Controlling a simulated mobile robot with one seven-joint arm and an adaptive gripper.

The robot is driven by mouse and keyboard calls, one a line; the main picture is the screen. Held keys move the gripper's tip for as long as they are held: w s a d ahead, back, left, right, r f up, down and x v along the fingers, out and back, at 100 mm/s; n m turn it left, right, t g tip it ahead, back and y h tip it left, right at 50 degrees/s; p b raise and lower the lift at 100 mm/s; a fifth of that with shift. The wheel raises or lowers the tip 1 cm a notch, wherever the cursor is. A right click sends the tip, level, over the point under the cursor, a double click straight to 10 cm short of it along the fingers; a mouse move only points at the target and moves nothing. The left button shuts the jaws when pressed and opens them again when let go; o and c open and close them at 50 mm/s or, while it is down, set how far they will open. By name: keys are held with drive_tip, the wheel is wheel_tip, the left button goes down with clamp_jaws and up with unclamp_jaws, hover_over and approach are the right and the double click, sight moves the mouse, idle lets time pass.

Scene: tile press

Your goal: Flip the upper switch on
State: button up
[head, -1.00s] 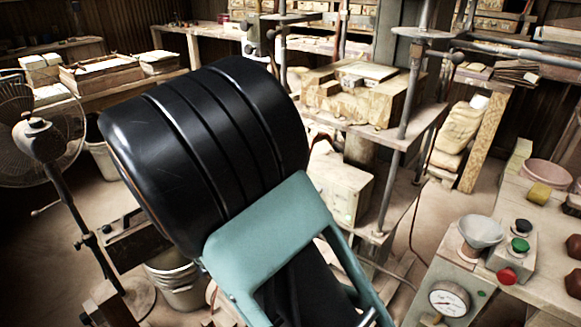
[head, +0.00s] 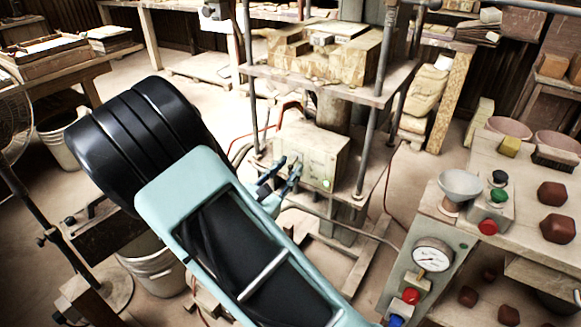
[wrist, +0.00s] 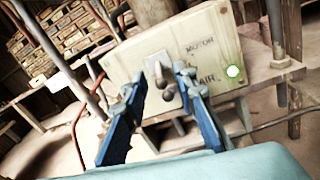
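A pale wooden switch box (head: 318,157) stands on the lower shelf of the press, beyond my gripper. In the wrist view its face (wrist: 208,32) reads MOTOR above AIR. A metal switch plate (wrist: 152,60) is on its left part. The upper switch lever (wrist: 159,74) seems to point down; a second rounded lever end (wrist: 168,93) is just below it. My gripper (wrist: 157,80) has its two blue fingers apart, with the levers showing in the gap between them. Contact cannot be told. In the head view my gripper (head: 281,175) is left of the box's front.
A green light (wrist: 232,71) glows on the box's right side. Steel press columns (head: 372,120) and an upper shelf (head: 330,88) frame the box. A console with a gauge (head: 432,255) and buttons stands at right. Cables (head: 240,150) run beside the box.

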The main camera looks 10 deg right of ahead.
drive_tip(key=shift+x, duration=0.9)
drive_tip(key=shift+c, duration=0.4)
clamp_jaws()
